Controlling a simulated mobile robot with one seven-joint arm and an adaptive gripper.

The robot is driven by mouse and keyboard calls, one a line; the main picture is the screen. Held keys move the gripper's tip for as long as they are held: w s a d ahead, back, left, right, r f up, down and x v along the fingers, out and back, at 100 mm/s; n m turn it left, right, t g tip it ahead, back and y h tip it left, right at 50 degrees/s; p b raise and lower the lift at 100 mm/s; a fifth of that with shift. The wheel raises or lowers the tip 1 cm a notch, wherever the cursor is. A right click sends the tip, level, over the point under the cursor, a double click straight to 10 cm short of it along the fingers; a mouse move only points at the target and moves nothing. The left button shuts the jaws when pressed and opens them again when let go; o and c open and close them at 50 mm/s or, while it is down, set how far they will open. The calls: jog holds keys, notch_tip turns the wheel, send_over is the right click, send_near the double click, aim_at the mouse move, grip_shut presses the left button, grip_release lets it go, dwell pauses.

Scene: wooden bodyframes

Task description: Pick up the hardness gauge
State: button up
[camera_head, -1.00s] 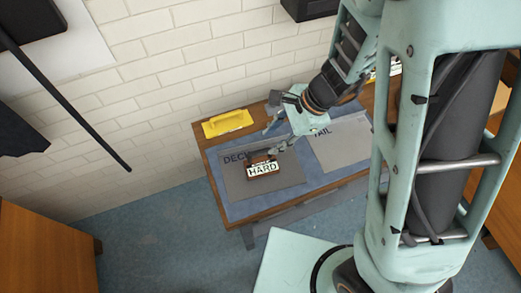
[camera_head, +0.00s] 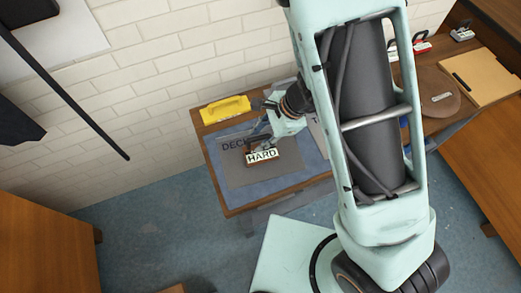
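The hardness gauge (camera_head: 262,155) is a small dark and brown item with a white label reading "HARD". It rests on a grey mat (camera_head: 245,177) marked "DECK" on the small wooden table. My gripper (camera_head: 259,137) is right at the gauge's far edge, reaching in from the upper right. Its fingers are small and partly merge with the dark top of the gauge. I cannot tell whether they touch it or how far apart they are.
A yellow case (camera_head: 225,109) sits at the table's back left corner, against the white brick wall. My arm hides the table's right side and a second mat. A bench (camera_head: 440,122) at right holds a brown hat-like item (camera_head: 430,92), a clipboard (camera_head: 485,78) and small labelled items.

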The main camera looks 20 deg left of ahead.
jog(key=shift+c, duration=0.4)
grip_shut()
jog(key=shift+r, duration=0.1)
